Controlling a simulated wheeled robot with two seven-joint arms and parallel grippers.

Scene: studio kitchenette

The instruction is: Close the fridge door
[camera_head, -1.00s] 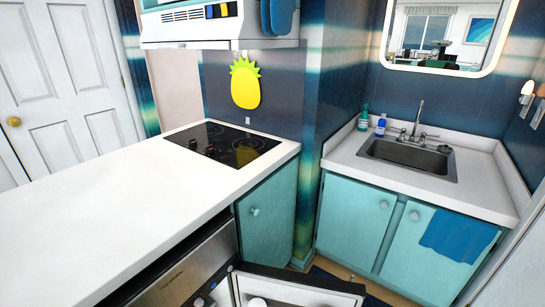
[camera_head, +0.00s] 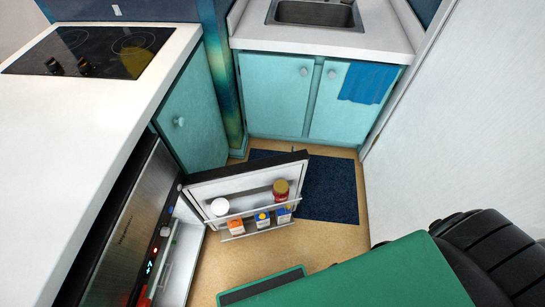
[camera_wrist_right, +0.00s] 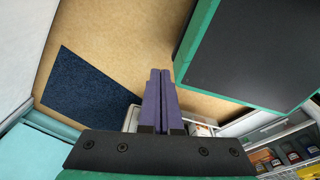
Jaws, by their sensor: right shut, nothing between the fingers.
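The fridge door (camera_head: 196,192) stands wide open in the head view, swung out from the counter into the floor space. Part of the door's rack (camera_wrist_right: 131,117) shows behind the fingers; contact cannot be told. My left gripper is not in view.
A dark blue mat (camera_head: 330,190) lies beyond the door, before the teal sink cabinets (camera_head: 280,95). A white wall (camera_head: 470,120) bounds the right. Bare floor (camera_head: 275,250) lies in front of the door.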

